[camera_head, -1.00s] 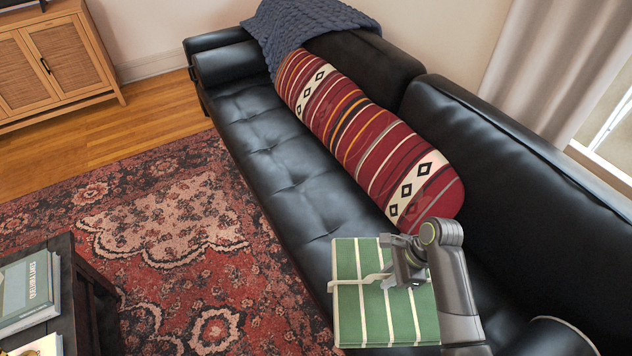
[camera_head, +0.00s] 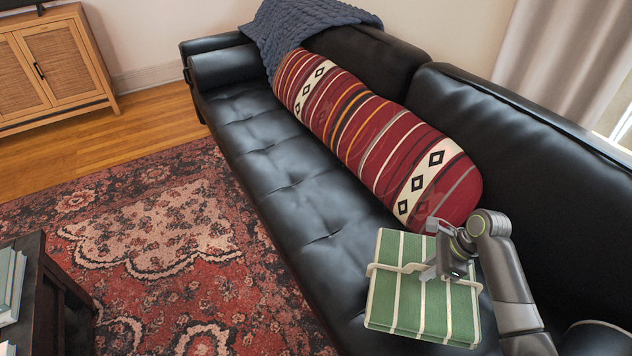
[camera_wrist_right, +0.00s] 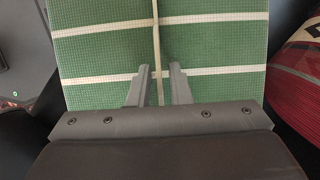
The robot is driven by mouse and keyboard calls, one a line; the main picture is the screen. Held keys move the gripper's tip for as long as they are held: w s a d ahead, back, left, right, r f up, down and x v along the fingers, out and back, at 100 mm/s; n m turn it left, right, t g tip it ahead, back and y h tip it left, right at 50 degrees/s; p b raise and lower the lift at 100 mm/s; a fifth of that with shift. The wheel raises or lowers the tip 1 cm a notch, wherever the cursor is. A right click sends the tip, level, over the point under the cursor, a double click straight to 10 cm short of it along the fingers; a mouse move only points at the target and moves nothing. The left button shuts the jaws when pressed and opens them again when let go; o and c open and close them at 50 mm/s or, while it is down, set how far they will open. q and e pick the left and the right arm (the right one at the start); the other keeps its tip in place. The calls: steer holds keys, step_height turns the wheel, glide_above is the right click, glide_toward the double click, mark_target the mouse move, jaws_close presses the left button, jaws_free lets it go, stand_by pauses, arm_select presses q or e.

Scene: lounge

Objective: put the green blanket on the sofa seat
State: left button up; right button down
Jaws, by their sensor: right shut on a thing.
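The green blanket (camera_head: 415,300) is folded into a flat block with cream stripes and a cream strap around it. My right gripper (camera_head: 452,266) is shut on the strap at the blanket's top. In the right wrist view the two fingertips (camera_wrist_right: 158,80) close on the strap, with the green blanket (camera_wrist_right: 100,50) filling the area beyond. The black leather sofa seat (camera_head: 290,185) runs diagonally beneath. The blanket overlaps the near part of the seat in the head view; I cannot tell whether it touches it. My left gripper is not in view.
A long red striped bolster (camera_head: 370,135) lies along the sofa back, just beyond the blanket. A blue knitted throw (camera_head: 300,28) covers the far end. A dark table (camera_head: 50,290) with books stands at left on the patterned rug (camera_head: 170,230). The seat's front strip is clear.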

mark_target(421, 287)
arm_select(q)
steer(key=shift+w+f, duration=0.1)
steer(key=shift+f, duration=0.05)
arm_select(e)
steer(key=shift+w+d+f, duration=0.2)
steer(key=shift+w+d, duration=0.05)
steer(key=shift+d, duration=0.05)
step_height(421, 287, down, 6)
steer(key=shift+r+b, duration=0.25)
steer(key=shift+b, duration=1)
steer(key=shift+f, duration=0.4)
steer(key=shift+f+b, duration=0.75)
steer(key=shift+f, duration=1.1)
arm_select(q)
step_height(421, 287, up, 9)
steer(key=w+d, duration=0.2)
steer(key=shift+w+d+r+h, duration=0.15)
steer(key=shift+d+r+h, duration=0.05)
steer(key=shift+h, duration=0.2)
arm_select(e)
steer(key=shift+f, duration=0.1)
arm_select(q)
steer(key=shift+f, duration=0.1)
arm_select(e)
steer(key=c, duration=1.3)
jaws_free()
